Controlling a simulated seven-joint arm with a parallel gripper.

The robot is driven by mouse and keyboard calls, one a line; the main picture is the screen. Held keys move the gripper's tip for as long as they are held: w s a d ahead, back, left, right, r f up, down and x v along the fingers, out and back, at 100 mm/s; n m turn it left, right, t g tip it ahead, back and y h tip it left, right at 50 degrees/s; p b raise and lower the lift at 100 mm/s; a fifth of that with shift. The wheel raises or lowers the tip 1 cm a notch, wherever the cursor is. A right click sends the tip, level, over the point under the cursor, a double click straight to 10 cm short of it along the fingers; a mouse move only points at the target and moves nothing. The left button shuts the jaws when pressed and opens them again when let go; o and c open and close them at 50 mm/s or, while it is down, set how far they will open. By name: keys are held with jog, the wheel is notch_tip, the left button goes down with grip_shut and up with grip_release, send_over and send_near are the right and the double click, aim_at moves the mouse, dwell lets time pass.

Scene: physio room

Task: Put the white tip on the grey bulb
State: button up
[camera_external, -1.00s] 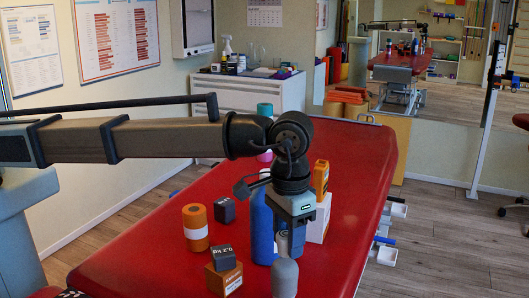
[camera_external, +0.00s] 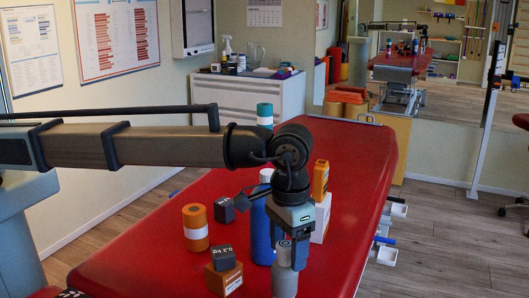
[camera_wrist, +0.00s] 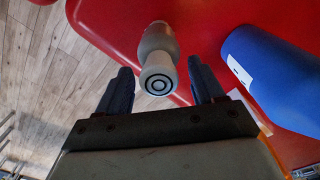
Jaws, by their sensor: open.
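The grey bulb (camera_external: 285,286) stands at the near end of the red table, cut off by the lower edge of the external view. A pale flared piece with dark rings on its end, apparently the white tip (camera_external: 284,254), is above it and in line with it. In the wrist view the tip (camera_wrist: 158,82) shows in front of the rounded bulb (camera_wrist: 157,38); the two appear to touch, but I cannot tell how firmly they fit. My gripper (camera_external: 292,256) is open, and in the wrist view its fingers (camera_wrist: 158,88) are on either side of the tip with gaps.
A blue bottle (camera_external: 261,232) stands close by, left of my gripper; it is also at the right of the wrist view (camera_wrist: 275,75). A white box (camera_external: 321,218), an orange-and-white roll (camera_external: 195,228), dark weight blocks (camera_external: 223,257) and an orange box (camera_external: 224,280) are near.

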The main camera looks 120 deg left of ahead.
aim_at(288, 242)
notch_tip(288, 242, up, 12)
jog(key=shift+r, duration=0.2)
dwell(0.4)
